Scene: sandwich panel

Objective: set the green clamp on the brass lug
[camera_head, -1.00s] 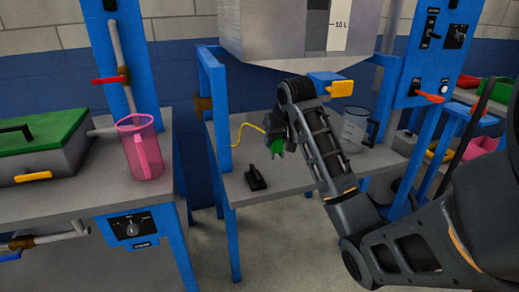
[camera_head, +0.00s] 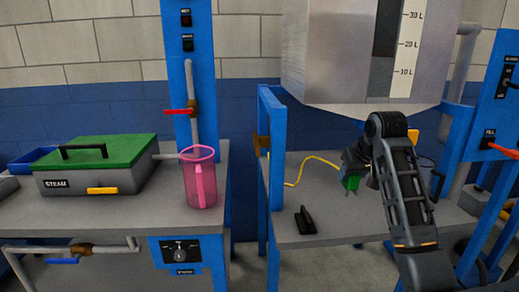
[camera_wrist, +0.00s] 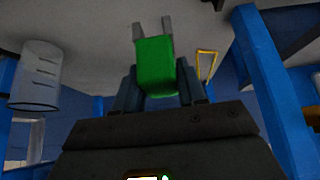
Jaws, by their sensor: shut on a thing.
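The green clamp (camera_head: 351,182) is held by my gripper (camera_head: 356,166) above the grey bench under the metal hopper. In the wrist view the clamp (camera_wrist: 156,66) sits between my gripper's fingers (camera_wrist: 157,88), its two grey jaws pointing away from the gripper. A yellow cable (camera_head: 312,160) runs over the bench towards the clamp. A brass lug (camera_head: 262,145) is on the blue upright at the bench's left end. The clamp is to the right of it and apart from it. My arm hides part of the gripper in the head view.
A black clamp-like object (camera_head: 305,220) lies near the bench's front edge. A pink jug (camera_head: 200,180) and a green-lidded steam box (camera_head: 90,165) stand on the left bench. The hopper (camera_head: 340,70) hangs above. A clear container (camera_wrist: 36,77) shows in the wrist view.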

